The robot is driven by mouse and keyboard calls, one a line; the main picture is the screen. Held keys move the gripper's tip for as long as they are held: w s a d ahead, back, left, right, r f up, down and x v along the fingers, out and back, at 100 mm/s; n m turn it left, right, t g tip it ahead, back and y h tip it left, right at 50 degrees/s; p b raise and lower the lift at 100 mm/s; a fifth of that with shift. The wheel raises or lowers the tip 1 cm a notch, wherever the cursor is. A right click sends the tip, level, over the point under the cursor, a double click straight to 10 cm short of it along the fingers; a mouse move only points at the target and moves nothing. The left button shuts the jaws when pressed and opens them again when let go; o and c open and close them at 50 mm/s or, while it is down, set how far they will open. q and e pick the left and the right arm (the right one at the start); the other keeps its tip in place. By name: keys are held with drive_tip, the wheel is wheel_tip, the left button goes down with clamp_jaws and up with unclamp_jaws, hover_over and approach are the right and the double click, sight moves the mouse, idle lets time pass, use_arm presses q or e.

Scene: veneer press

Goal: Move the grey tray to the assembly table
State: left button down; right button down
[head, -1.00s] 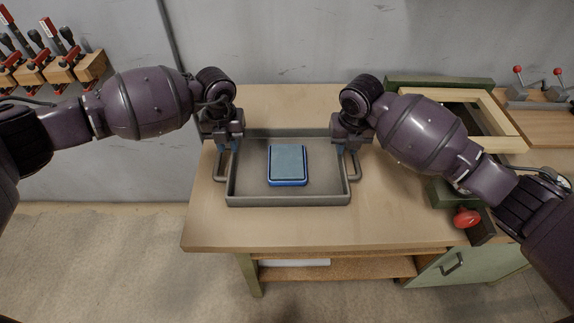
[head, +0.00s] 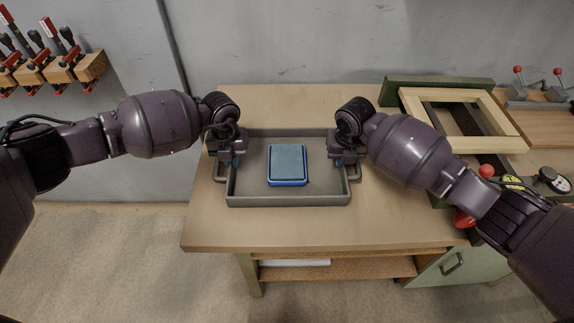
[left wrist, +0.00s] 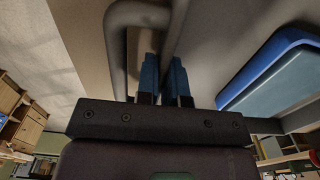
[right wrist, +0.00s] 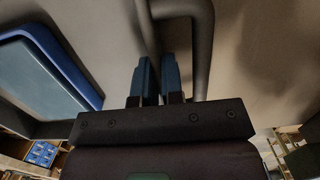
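The grey tray (head: 290,201) lies flat on the workbench, with a looped handle at each end. A blue block with a grey-blue top (head: 288,163) sits inside it. My left gripper (head: 231,162) is at the tray's left end; in the left wrist view its blue fingers (left wrist: 163,80) sit close together on either side of the tray's side wall, beside the handle loop (left wrist: 115,50). My right gripper (head: 346,162) is at the right end; its blue fingers (right wrist: 157,80) stand the same way around the wall, beside the right handle loop (right wrist: 203,50). Both look shut on the tray; the contact is partly hidden.
The workbench (head: 290,235) has bare wood in front of and behind the tray. A pale wooden frame (head: 465,143) on a green press (head: 437,82) stands to the right, near my right arm. Clamps (head: 50,55) hang on the left wall. Red-knobbed levers (head: 519,72) stand at far right.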

use_arm(q)
drive_tip(key=shift+w+r, duration=0.1)
drive_tip(key=shift+r, duration=0.1)
use_arm(e)
drive_tip(key=shift+w+r, duration=0.1)
drive_tip(key=shift+r, duration=0.05)
